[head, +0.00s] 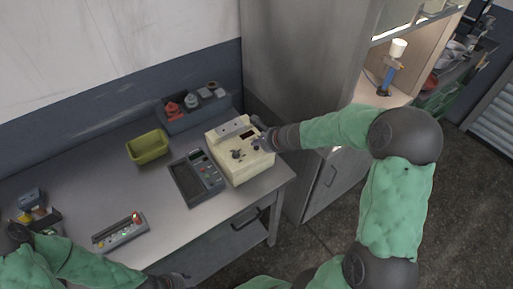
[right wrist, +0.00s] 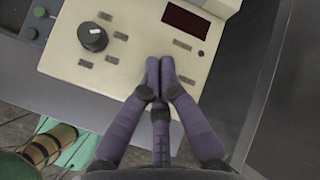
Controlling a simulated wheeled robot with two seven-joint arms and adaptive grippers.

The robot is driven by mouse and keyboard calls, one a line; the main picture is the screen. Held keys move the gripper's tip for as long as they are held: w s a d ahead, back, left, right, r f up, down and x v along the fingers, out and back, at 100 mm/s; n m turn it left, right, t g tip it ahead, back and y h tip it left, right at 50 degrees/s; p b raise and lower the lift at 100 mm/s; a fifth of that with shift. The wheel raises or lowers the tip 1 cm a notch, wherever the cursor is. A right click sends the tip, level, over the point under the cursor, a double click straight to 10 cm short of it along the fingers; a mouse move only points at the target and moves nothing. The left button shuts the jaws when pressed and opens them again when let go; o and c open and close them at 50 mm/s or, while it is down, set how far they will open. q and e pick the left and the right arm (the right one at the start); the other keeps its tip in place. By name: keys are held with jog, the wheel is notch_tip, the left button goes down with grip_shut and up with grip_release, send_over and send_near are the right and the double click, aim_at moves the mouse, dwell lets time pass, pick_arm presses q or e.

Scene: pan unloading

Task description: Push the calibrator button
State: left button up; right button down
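The calibrator appears to be the cream box (head: 228,165) at the right end of the table, with a dark display, knobs and small labels on its sloped face. Its panel (right wrist: 135,60) fills much of the right wrist view, with a black knob (right wrist: 93,36) at left and a dark red display (right wrist: 186,20) at top. My right gripper (head: 262,136) is at the box's right side. In the right wrist view its purple fingers (right wrist: 160,66) are together and empty over the panel; contact is unclear. No button shows under the fingertips. My left gripper (head: 174,281) is low at the table's front edge, its fingers unclear.
A dark grey instrument (head: 196,177) stands left of the cream box. A green bin (head: 148,147) and a blue-grey rack (head: 190,120) are behind. A grey device (head: 119,232) with a red light lies at front left. A tall cabinet (head: 300,60) stands close at right.

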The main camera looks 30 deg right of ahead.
aim_at(257, 149)
jog(key=shift+f+b, duration=0.4)
jog(key=shift+b, duration=0.1)
dwell(0.7)
jog(key=shift+r, duration=0.15)
jog(key=shift+r+p, duration=0.75)
jog(key=shift+p, duration=0.05)
notch_tip(257, 149, up, 6)
jog(key=p, duration=0.5)
dwell(0.3)
